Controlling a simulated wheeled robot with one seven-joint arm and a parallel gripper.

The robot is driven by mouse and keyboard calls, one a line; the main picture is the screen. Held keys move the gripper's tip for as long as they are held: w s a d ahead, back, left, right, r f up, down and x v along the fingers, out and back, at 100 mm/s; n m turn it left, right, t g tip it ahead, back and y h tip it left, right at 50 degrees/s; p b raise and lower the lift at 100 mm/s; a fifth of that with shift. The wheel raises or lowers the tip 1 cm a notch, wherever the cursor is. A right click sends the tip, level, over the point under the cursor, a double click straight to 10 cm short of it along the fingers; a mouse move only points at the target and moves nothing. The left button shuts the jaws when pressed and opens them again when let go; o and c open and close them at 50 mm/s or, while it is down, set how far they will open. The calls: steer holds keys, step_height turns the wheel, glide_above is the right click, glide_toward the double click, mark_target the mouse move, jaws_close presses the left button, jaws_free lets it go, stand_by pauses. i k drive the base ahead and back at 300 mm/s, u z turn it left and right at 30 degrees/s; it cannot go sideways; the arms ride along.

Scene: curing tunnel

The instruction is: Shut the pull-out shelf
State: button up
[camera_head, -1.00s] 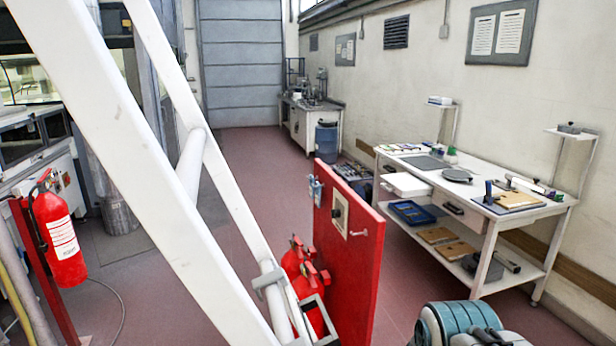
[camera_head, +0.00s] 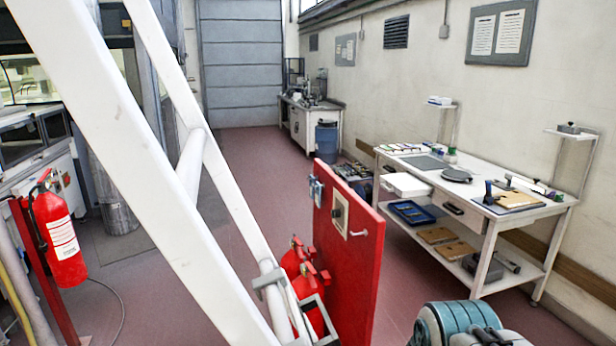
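A white slab (camera_head: 405,185) juts out from the front of the white workbench (camera_head: 556,207) on the right, just under the bench top. It looks like the pull-out shelf, standing partly out, but I cannot tell this for sure at this size. A drawer front (camera_head: 462,212) with a dark handle is to its right and looks flush with the bench. My gripper is not in view. A teal and grey part at the bottom right looks like my own arm, and no fingers show there.
A red upright panel (camera_head: 348,250) stands in front of the bench, with red extinguishers (camera_head: 297,262) beside it. White slanted beams (camera_head: 110,120) cross the left. A blue tray (camera_head: 411,213) lies on the bench's lower shelf. Red floor (camera_head: 245,170) is open down the middle.

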mark_target(406, 185)
steer(key=k, duration=0.5)
steer(key=z, duration=2)
steer(key=i, duration=2.95)
steer(key=u, duration=2.65)
